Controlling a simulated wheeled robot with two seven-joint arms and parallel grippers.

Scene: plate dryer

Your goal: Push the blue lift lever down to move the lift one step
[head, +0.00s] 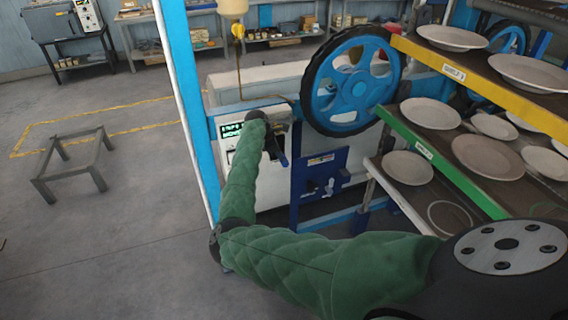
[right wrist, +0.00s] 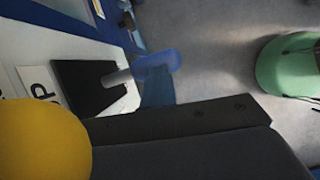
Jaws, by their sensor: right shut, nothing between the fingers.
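The blue lift lever (right wrist: 157,62) shows in the right wrist view as a blue grip on a short grey shaft. The shaft comes out of a black plate on a white panel. My right gripper (right wrist: 105,130) is the dark bar below it in that view. It is shut and empty, close beside the lever; I cannot tell if they touch. In the head view my right gripper (head: 281,157) is at the front of the white control panel (head: 233,137), at the end of my green-sleeved arm. There the lever cannot be told apart from the dark gripper. My left gripper is not in view.
A yellow rounded knob (right wrist: 40,140) is close to the gripper at lower left in the wrist view. A large blue wheel (head: 358,88) stands right of the panel. Plate shelves (head: 470,185) fill the right side. The floor at left is open around a low metal stand (head: 72,162).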

